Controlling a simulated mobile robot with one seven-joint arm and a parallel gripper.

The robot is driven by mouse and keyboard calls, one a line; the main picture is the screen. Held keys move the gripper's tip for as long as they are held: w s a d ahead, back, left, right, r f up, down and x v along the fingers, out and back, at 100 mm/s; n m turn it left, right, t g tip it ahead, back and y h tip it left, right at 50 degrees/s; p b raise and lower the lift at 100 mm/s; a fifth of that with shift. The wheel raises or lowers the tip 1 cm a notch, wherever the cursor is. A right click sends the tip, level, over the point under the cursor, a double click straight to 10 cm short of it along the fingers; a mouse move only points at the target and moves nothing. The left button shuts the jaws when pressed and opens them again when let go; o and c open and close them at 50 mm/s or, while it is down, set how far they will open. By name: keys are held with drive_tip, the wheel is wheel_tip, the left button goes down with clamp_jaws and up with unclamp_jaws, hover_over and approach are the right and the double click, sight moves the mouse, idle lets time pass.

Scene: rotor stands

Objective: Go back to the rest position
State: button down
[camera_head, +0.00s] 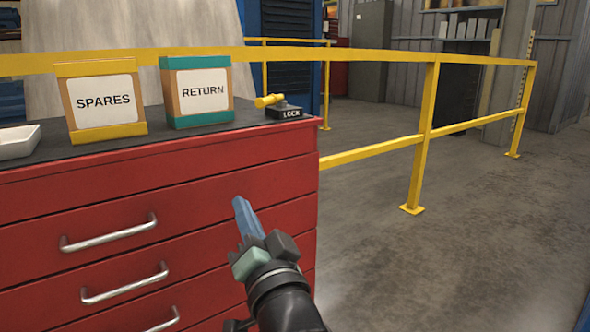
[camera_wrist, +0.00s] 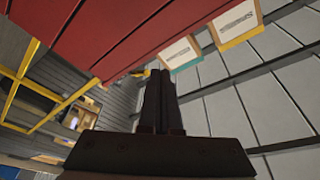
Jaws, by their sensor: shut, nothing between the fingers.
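My gripper (camera_head: 243,212) is in front of the red drawer cabinet (camera_head: 262,184), near its right end and below the top surface. Its fingers are shut with nothing between them. In the wrist view the two dark fingers (camera_wrist: 160,75) lie side by side, pointing toward the red cabinet front (camera_wrist: 110,30). I cannot tell how far the fingertips are from the drawers.
On the cabinet top stand a SPARES box (camera_head: 101,103), a RETURN box (camera_head: 197,92), a yellow-handled LOCK block (camera_head: 283,108) and a white tray (camera_head: 19,142). A yellow railing (camera_head: 422,135) runs behind and right. The floor at right is clear.

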drive_tip(key=s+d+r+n+t+h, duration=0.2)
drive_tip(key=s+d+r+t+h, duration=0.2)
drive_tip(key=s+r, duration=0.65)
drive_tip(key=s+d+r+n+t+h, duration=0.25)
drive_tip(key=s+r+t, duration=0.35)
drive_tip(key=r, duration=0.7)
wheel_tip(320, 180, up, 32)
drive_tip(key=s+d+g+h+p, duration=0.1)
drive_tip(key=s+p, duration=0.1)
drive_tip(key=p, duration=2.8)
drive_tip(key=shift+s+f+m+h+p, duration=0.15)
drive_tip(key=shift+f+m+h+p, duration=0.05)
drive_tip(key=shift+m+h+p, duration=0.15)
drive_tip(key=shift+d, duration=0.1)
